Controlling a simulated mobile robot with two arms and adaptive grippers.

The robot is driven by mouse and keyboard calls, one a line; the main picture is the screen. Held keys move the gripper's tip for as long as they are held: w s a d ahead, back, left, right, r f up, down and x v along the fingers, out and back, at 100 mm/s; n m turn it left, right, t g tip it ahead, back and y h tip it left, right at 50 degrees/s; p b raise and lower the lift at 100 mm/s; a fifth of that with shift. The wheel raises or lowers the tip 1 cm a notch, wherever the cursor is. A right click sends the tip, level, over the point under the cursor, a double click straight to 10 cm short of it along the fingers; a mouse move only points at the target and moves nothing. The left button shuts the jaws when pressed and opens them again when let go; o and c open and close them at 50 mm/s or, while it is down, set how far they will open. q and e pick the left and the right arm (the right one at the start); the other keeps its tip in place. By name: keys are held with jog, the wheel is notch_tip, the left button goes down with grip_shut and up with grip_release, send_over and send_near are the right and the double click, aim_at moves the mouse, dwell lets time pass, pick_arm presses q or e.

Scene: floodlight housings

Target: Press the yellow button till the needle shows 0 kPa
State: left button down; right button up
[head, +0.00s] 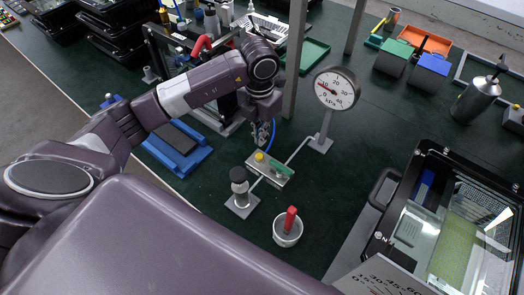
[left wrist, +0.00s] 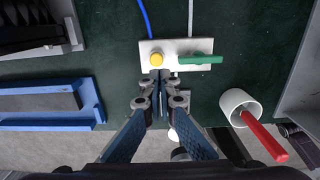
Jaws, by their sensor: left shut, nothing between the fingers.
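The yellow button (head: 259,157) sits at the left end of a pale valve plate (head: 270,168) beside a green lever (head: 281,168). The button (left wrist: 156,59) and lever (left wrist: 201,59) also show in the left wrist view. My left gripper (head: 264,143) is shut and empty, pointing down above the plate. In the left wrist view its fingertips (left wrist: 160,76) appear just below the button; contact cannot be told. The round kPa gauge (head: 336,88) stands on a post behind the plate. Its red needle points up-left, seemingly between 0 and 10; the exact reading is too small. My right gripper is out of view.
A white cup with a red handle (head: 288,227) and a small dark-topped post (head: 240,188) stand near the plate. A blue tray (head: 178,148) lies left. An open floodlight housing (head: 447,220) is at right. Metal posts rise behind my left arm.

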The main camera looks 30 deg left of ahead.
pick_arm(q)
jog(key=r, duration=0.3)
jog(key=a+r+b, duration=0.1)
jog(key=r, duration=0.1)
jog(key=shift+w, duration=0.35)
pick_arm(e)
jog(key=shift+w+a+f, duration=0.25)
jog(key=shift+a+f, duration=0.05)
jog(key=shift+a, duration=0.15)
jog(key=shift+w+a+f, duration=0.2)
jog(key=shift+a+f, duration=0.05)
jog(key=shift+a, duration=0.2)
pick_arm(q)
jog(key=shift+d, duration=0.1)
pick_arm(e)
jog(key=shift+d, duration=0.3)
pick_arm(q)
jog(key=shift+d, duration=0.1)
